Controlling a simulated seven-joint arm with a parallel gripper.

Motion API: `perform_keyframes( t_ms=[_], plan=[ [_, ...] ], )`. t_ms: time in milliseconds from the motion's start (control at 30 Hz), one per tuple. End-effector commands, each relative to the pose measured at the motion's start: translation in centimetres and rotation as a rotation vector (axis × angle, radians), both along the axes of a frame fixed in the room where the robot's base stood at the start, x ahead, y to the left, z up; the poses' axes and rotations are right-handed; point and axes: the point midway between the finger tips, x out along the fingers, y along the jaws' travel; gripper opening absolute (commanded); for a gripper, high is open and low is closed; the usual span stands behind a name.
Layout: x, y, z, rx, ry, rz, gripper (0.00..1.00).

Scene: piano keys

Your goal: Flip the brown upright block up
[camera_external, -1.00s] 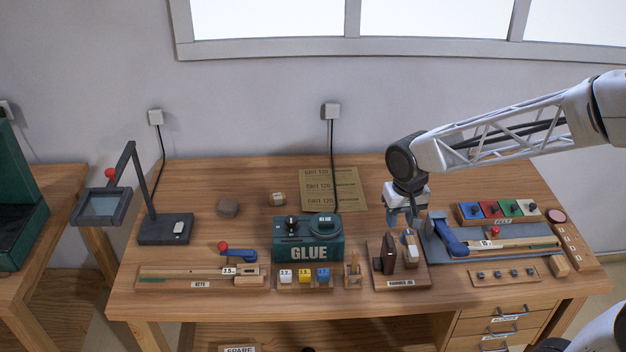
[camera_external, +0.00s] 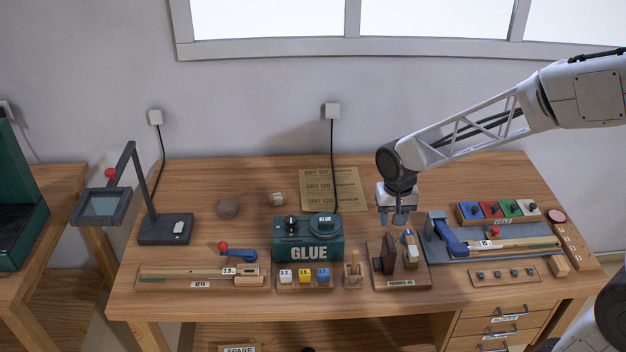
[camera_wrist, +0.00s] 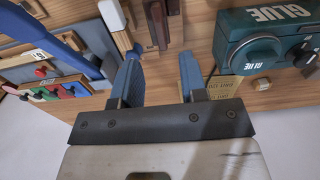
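The brown upright block (camera_external: 388,252) stands on the left of the wooden hammer jig (camera_external: 403,283), beside a lighter piece with blue and white parts (camera_external: 410,248). In the wrist view the dark brown block (camera_wrist: 156,24) shows at the top, partly cut off by the frame edge. My gripper (camera_external: 396,221) hangs above and behind the jig, apart from the block. In the wrist view its two blue fingers (camera_wrist: 160,75) are spread with nothing between them.
The green glue box (camera_external: 308,243) stands left of the jig. A grey fixture with a blue lever (camera_external: 452,238) is close on the right. A small wooden stand (camera_external: 353,272) sits at front left of the jig. The table behind the jig is mostly clear.

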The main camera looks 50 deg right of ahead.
Motion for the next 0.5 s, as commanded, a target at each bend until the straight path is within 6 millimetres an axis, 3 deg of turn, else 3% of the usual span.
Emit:
perform_keyframes(
  t_ms=[500],
  plan=[
    [0.0, 0.0, -5.4, 0.000, 0.001, 0.000, 0.39]
  ],
)
